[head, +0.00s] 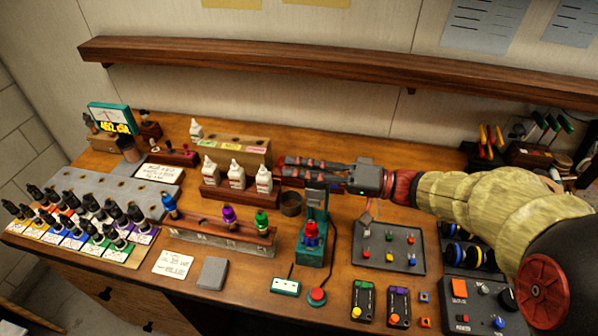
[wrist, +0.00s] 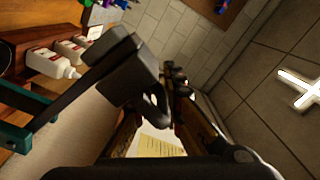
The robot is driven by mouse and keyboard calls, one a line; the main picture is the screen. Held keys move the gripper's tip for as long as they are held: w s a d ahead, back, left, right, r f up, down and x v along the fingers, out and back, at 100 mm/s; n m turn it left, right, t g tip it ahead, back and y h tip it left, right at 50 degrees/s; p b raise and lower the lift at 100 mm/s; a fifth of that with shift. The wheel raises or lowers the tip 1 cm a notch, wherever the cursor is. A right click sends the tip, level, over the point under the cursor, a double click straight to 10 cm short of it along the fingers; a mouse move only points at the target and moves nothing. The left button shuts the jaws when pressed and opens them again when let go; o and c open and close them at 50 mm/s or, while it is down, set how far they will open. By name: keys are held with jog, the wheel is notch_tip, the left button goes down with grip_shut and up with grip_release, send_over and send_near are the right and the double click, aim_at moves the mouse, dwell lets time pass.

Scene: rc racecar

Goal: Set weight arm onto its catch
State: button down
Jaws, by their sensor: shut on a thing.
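The teal stand (head: 313,245) is upright at the table's front middle, with a red and blue piece on its front. In the wrist view its teal frame (wrist: 40,130) is at the left. A dark bar with a thick block, which looks like the weight arm (wrist: 125,75), reaches from that frame to between my fingers. My gripper (head: 290,168) is level above and behind the stand, pointing left, and is shut on this arm. It also shows in the wrist view (wrist: 158,100). The catch cannot be made out, and my gripper hides most of the weight arm in the head view.
White bottles (head: 236,175) stand in a wooden rack just left of my gripper. A rack of coloured pieces (head: 220,232) is left of the stand. A dark tray (head: 390,250) is at its right, and a red button (head: 317,296) in front. A wall shelf (head: 300,65) runs behind.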

jog(key=s+f+b, duration=0.1)
jog(key=b, duration=0.1)
jog(key=s+f+b, duration=0.1)
jog(key=b, duration=0.1)
jog(key=shift+s+a+f, duration=0.3)
jog(key=shift+s+f, duration=0.1)
jog(key=shift+f, duration=0.2)
jog(key=c, duration=1.9)
grip_release()
jog(key=shift+s, duration=0.2)
jog(key=shift+d, duration=0.1)
jog(key=v, duration=1.2)
jog(key=shift+w+r, duration=0.15)
jog(key=shift+r, duration=0.05)
jog(key=shift+d, duration=0.1)
